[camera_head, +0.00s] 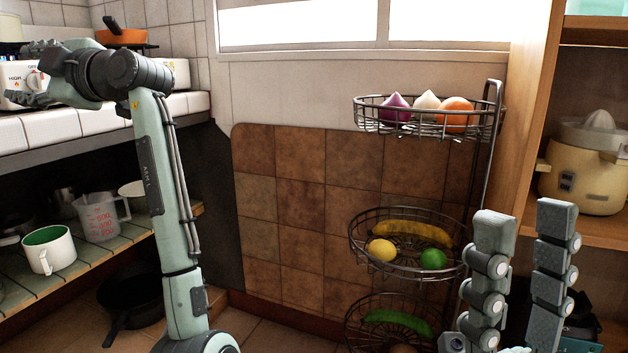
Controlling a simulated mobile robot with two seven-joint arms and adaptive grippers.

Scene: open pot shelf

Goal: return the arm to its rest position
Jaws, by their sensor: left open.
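My left arm rises from the bottom left and bends at a dark joint near the top. Its gripper (24,74) points left at the upper left, in front of the white stove, open, with nothing seen between its fingers. My right gripper (523,245) is at the lower right, its two jointed grey fingers pointing up and apart, with nothing between them. It stands in front of the wooden cabinet, to the right of the wire baskets as seen here. The rest of the right arm is mostly out of view.
A white stove (180,74) and an orange pan (122,37) stand on the tiled counter (95,118). Below are a white mug (49,252), a measuring cup (97,216) and a black pan (128,300). A tiered wire rack (487,140) holds fruit. A beige cooker (583,178) sits right.

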